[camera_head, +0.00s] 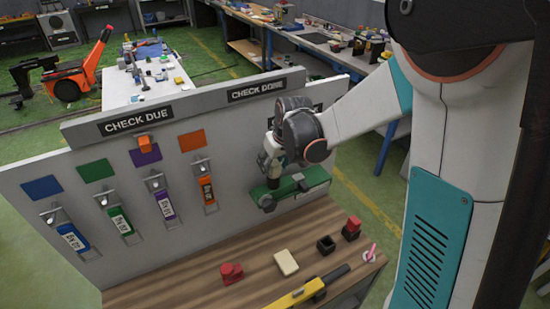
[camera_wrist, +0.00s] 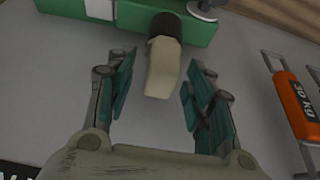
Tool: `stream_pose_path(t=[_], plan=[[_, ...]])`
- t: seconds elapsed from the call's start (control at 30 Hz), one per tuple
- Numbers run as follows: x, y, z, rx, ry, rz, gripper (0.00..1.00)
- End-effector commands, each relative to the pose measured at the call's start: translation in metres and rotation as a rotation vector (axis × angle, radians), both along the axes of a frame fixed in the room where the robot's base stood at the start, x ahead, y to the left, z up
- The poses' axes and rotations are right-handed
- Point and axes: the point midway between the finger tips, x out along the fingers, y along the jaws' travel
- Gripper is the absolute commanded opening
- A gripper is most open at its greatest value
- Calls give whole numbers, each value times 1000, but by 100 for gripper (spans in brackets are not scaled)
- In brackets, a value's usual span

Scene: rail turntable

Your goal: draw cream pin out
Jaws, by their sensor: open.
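The cream pin (camera_wrist: 162,70) shows in the wrist view, its dark collar (camera_wrist: 165,28) at the lower side of a green fixture (camera_wrist: 135,14). In the head view the green fixture (camera_head: 303,189) is on the grey panel, just above the wooden worktop. My gripper (camera_wrist: 158,74) is open, with one teal-padded finger on each side of the pin and a visible gap on both sides. I cannot tell how deep the pin sits between the pads. In the head view my gripper (camera_head: 271,166) is beside the fixture's upper left, and I cannot make out the pin there.
Orange (camera_head: 207,190), purple, green and blue tags hang on the panel (camera_head: 235,165) left of my gripper. The worktop (camera_head: 190,284) holds a red block (camera_head: 231,272), a cream block (camera_head: 286,262), a black holder (camera_head: 325,245) and a yellow tool (camera_head: 305,292).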

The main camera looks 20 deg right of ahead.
Motion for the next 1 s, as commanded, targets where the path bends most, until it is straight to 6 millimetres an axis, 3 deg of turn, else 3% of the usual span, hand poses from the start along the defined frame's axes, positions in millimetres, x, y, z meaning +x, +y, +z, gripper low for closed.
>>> stream_pose_path(t=[0.33, 0.57, 0.63, 0.67, 0.77, 1.0], plan=[[1, 0, -3, 0, 0, 0, 48], [1, 0, -3, 0, 0, 0, 0], [1, 0, -3, 0, 0, 0, 0], [1, 0, -3, 0, 0, 0, 22], [1, 0, -3, 0, 0, 0, 0], [1, 0, -2, 0, 0, 0, 0]])
